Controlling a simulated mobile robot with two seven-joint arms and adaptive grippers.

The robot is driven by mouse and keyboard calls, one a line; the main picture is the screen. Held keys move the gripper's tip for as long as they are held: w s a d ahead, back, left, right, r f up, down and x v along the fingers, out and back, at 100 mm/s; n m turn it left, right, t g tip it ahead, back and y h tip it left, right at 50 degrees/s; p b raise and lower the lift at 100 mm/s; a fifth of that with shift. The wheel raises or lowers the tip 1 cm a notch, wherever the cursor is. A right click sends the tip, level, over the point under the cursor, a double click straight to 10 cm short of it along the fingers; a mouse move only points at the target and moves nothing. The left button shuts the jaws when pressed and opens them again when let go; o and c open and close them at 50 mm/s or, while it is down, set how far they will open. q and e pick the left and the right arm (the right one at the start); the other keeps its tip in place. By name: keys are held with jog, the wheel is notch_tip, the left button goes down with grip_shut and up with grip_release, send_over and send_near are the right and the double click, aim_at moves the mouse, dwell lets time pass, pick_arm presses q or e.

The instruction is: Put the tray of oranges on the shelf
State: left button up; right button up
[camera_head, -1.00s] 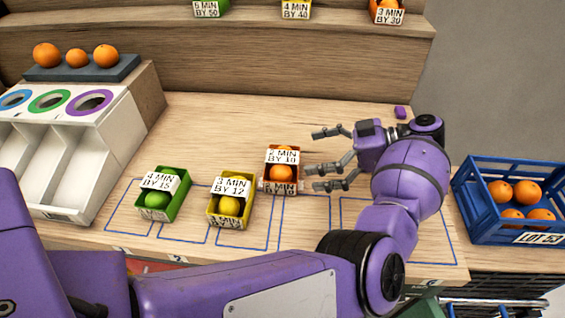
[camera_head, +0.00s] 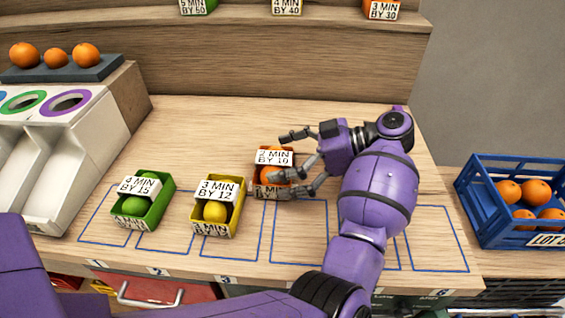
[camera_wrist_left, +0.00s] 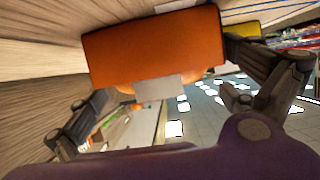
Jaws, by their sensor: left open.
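The orange tray of oranges (camera_head: 262,190), labelled "2 MIN BY 10", stands on the wooden counter, right of the yellow tray. My left gripper (camera_head: 283,163) is open, with its fingers reaching the tray from the right, one behind it and others at its near right side. Fingers hide part of the tray; contact is unclear. In the left wrist view the tray (camera_wrist_left: 155,48) lies between the spread fingers (camera_wrist_left: 165,110). The raised wooden shelf (camera_head: 335,22) runs along the back. My right gripper is not in view.
A green tray (camera_head: 129,220) and yellow tray (camera_head: 205,230) hold fruit to the left. Labelled trays stand on the shelf, including an orange one (camera_head: 382,10). A blue crate (camera_head: 490,225) stands at right. A white sorter (camera_head: 60,150) stands left. The counter behind the tray is clear.

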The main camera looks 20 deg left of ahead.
pick_arm(q)
jog(key=shift+x, duration=0.8)
jog(key=c, duration=1.1)
